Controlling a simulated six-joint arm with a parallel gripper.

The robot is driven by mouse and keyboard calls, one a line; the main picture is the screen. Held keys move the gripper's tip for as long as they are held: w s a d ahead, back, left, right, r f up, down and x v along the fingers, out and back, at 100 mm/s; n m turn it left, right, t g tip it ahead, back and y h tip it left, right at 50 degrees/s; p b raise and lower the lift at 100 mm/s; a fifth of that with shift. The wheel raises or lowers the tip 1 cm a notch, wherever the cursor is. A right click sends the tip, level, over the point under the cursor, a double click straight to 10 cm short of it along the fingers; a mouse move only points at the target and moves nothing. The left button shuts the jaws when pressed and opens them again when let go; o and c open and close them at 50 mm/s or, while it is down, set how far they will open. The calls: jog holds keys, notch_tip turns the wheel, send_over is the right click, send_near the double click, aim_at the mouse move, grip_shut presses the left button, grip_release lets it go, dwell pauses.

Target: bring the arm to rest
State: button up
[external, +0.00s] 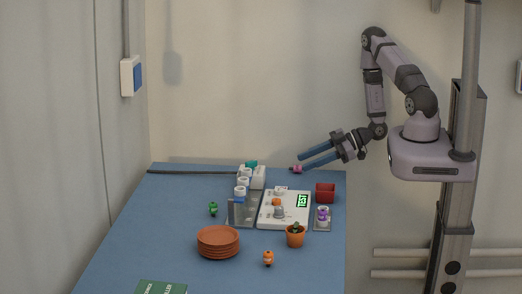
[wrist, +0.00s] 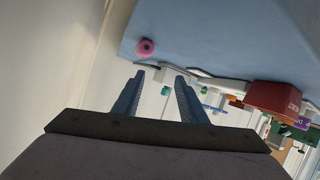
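My gripper (external: 318,159) is raised above the far right part of the blue table, pointing left. Its two long blue fingers are spread apart with nothing between them.
On the table (external: 150,236) are a white device with a green TEST display (external: 302,201), a red bin (external: 325,191), a potted plant (external: 295,238), stacked terracotta saucers (external: 218,241), a rack of white containers (external: 241,207) and a green booklet (external: 161,287).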

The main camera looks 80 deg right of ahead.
jog(key=shift+v, duration=1.3)
jog(key=a+n+y, duration=0.1)
jog(key=a+n, duration=0.1)
jog(key=a+r+n+g+y, duration=0.1)
jog(key=a+n, duration=0.1)
jog(key=a+r+n+y, duration=0.1)
jog(key=a+n, duration=0.1)
jog(key=n, duration=0.1)
jog(key=shift+w+r, duration=0.2)
jog(key=shift+w, duration=0.1)
jog(key=s+a+r+n+g+y, duration=0.15)
jog(key=s+a+n+g, duration=0.5)
jog(key=n, duration=1.05)
jog(key=s+a+r+n+g+y, duration=0.15)
jog(key=s+a+n+g, duration=0.5)
jog(key=n, duration=1.15)
jog(key=w+d+r+n+h, duration=0.1)
jog(key=n+h, duration=0.3)
jog(key=n, duration=0.8)
jog(key=w+d+r+n+h, duration=0.1)
jog(key=d+n+h, duration=0.3)
jog(key=n, duration=0.8)
jog(key=shift+r+n+t+h, duration=0.4)
jog(key=shift+r+h, duration=0.15)
jog(key=shift+h, duration=0.05)
